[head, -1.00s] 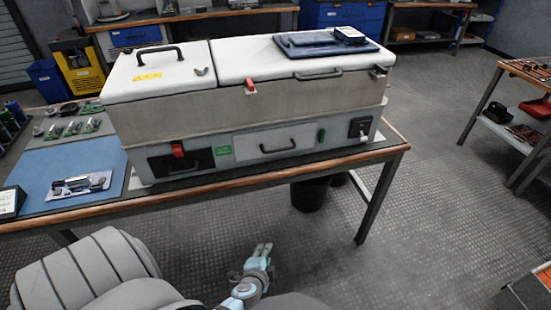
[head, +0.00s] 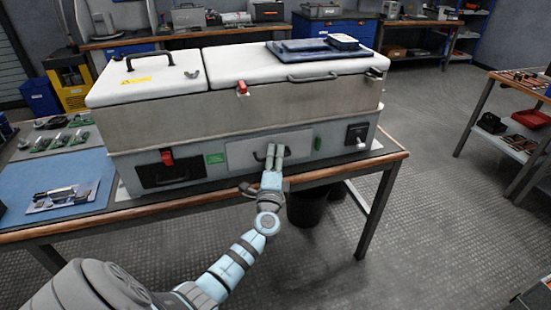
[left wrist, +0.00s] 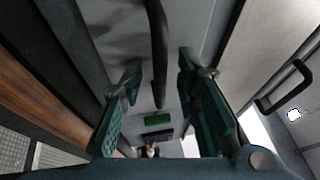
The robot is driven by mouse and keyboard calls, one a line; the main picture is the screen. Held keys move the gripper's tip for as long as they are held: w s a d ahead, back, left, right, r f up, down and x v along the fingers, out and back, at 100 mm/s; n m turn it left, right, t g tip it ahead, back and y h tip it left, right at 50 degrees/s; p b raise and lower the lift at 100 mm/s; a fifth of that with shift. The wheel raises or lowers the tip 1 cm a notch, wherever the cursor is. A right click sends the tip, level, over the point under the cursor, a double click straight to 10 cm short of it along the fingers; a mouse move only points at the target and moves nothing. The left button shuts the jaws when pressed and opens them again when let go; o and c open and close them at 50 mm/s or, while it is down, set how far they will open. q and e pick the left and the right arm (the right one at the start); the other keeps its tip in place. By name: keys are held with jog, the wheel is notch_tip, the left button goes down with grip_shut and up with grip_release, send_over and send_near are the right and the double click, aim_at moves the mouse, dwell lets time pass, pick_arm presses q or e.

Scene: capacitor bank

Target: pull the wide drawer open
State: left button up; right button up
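The wide drawer (head: 240,153) is a pale grey front in the lower part of the big grey cabinet, flush with the face around it. Its dark bar handle (left wrist: 158,50) runs between my fingers in the left wrist view. My left gripper (head: 273,152) reaches up to the drawer front in the head view and covers part of the handle. In the left wrist view the left gripper (left wrist: 160,100) has its green-padded fingers apart on either side of the bar, with gaps showing. My right gripper is in neither view.
The cabinet (head: 230,115) stands on a wood-edged workbench (head: 335,167). A dark drawer (head: 165,173) with a red latch (head: 167,157) is at its left, and a green label (head: 215,160) lies between. A black bin (head: 308,207) stands below.

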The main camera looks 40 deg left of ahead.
pick_arm(q)
jog(key=shift+w, duration=0.1)
grip_shut()
